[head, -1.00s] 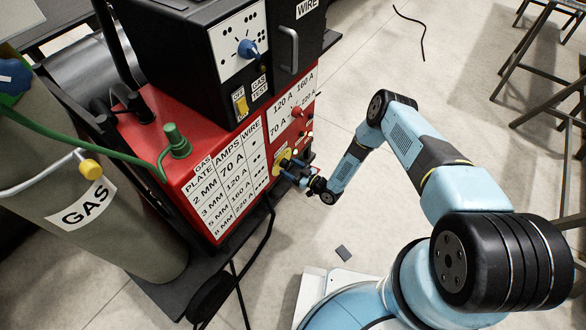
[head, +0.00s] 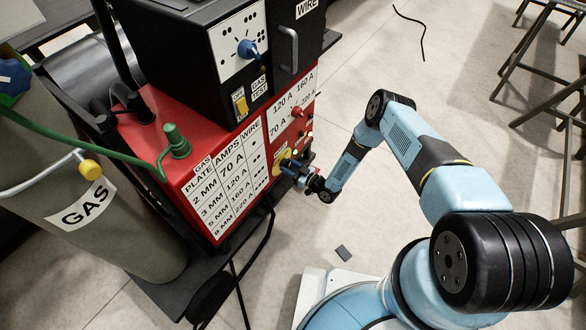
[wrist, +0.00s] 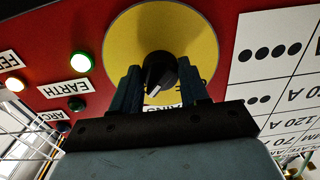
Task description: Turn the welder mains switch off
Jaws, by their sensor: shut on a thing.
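The welder mains switch is a black rotary knob (wrist: 161,69) with a white pointer mark, on a round yellow plate (wrist: 125,40) on the red front panel. In the wrist view the mark runs toward the lower left of the picture. A label under the knob is upside down and mostly hidden by the fingers. My gripper (wrist: 163,80) is shut on the knob, one blue finger on each side. In the head view my gripper (head: 289,168) reaches the yellow plate (head: 280,160) from the right and covers the knob.
Left of the switch in the wrist view are a lit feed lamp (wrist: 14,87), a lit green earth lamp (wrist: 80,62) and an arc lamp (wrist: 77,104) that looks dark. A gas cylinder (head: 120,235) stands left of the welder.

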